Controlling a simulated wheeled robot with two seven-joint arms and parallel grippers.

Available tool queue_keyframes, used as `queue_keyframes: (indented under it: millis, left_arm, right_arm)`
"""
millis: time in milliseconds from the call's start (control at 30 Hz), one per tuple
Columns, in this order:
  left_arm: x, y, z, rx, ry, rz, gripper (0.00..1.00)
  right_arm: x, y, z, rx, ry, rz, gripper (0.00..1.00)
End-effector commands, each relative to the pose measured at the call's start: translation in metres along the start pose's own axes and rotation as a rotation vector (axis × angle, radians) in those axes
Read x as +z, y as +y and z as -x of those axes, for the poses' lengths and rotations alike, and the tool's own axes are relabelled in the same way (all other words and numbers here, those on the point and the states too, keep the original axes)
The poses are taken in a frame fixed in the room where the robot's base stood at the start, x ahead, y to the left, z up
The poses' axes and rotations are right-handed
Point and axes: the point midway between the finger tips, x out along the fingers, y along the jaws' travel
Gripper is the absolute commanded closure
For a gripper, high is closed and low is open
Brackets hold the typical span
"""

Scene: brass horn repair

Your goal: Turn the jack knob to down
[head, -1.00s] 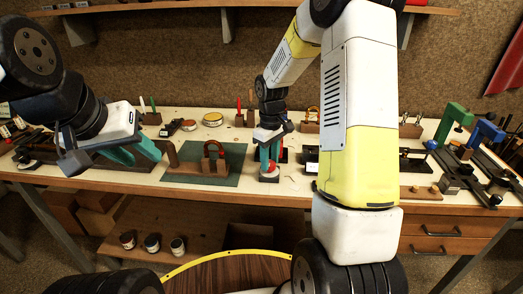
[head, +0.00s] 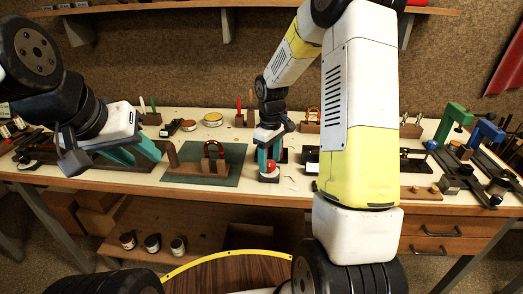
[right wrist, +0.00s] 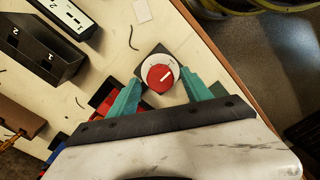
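The jack knob (right wrist: 158,78) is a red round knob with a white pointer line, on a pale dial with a dark base. In the right wrist view its line slants toward the upper right. The dial's lettering is too small to read. The knob also shows in the head view (head: 271,166) near the bench's front edge. My right gripper (right wrist: 164,77) is open, its teal fingertips on either side of the dial with visible gaps. It also shows in the head view (head: 268,158), pointing down. My left gripper (head: 142,158) is open and empty above the bench's left part.
A green mat (head: 230,178) with a wooden fixture lies left of the knob. A dark block with slots (right wrist: 40,55) and red and blue parts (right wrist: 105,105) are near the right gripper. Blue (head: 486,131) and green (head: 456,118) clamps stand at the right.

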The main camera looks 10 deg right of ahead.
Motion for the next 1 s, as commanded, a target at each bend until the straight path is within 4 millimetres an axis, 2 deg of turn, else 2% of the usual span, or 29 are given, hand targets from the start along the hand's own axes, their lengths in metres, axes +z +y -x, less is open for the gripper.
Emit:
queue_keyframes:
  millis: [167,600,733,1000]
  left_arm:
    - [0.0,0.0,0.0,0.0,0.0,0.0,0.61]
    - [0.0,0.0,0.0,0.0,0.0,0.0,0.61]
    - [0.0,0.0,0.0,0.0,0.0,0.0,0.61]
    - [0.0,0.0,0.0,0.0,0.0,0.0,0.61]
  right_arm:
    - [0.0,0.0,0.004,0.0,0.001,-0.001,0.43]
    - [-0.001,0.001,0.07,0.002,0.002,0.0,0.43]
    - [0.0,0.0,0.077,0.001,0.0,0.0,0.43]
    - [0.0,0.0,0.078,0.0,0.0,0.0,0.43]
